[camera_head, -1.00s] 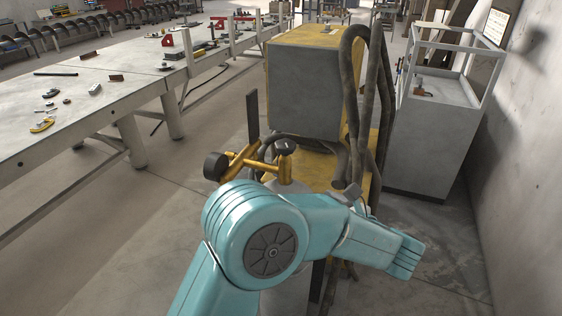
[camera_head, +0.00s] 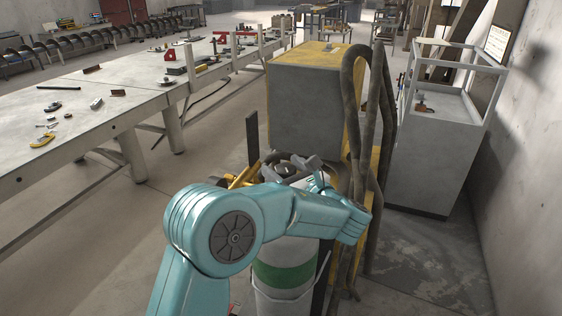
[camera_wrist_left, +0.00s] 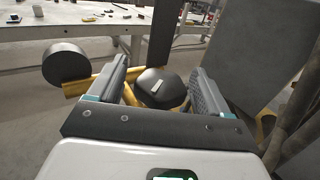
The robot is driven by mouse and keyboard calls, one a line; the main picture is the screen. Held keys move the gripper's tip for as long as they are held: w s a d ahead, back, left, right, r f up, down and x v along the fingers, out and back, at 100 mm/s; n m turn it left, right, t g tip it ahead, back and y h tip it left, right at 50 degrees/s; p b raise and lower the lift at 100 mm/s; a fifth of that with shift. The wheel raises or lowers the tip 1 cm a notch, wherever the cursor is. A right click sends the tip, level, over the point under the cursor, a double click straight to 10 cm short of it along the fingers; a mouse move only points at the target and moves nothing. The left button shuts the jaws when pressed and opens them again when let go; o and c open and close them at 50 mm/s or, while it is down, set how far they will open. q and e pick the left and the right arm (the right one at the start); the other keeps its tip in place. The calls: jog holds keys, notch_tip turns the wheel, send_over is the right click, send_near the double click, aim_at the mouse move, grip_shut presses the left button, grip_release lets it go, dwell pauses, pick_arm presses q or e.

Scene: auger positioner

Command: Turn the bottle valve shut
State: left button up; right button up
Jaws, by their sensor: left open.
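The gas bottle (camera_head: 283,277) is pale with a green band and stands upright in front of the welding machine; my left arm hides part of it. Its dark valve knob (camera_head: 286,170) sits on top, beside brass fittings (camera_head: 244,176). In the left wrist view the rounded black knob (camera_wrist_left: 160,88) lies between the two fingers of my left gripper (camera_wrist_left: 161,68). The fingers are open, one on each side, with a visible gap to the knob. In the head view my left gripper (camera_head: 292,163) is at the bottle top. My right gripper is not in view.
A yellow and grey welding machine (camera_head: 308,105) stands behind the bottle, with thick dark hoses (camera_head: 380,130) on its right. A black round part (camera_wrist_left: 65,62) on the brass fitting is close left of my gripper. A long workbench (camera_head: 100,125) is at left, a grey cabinet (camera_head: 430,150) at right.

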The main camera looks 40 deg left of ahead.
pick_arm(q)
jog(key=shift+x, duration=1)
jog(key=shift+w+f, duration=0.1)
jog(key=shift+c, duration=0.9)
jog(key=c, duration=0.8)
jog(key=shift+t, duration=0.3)
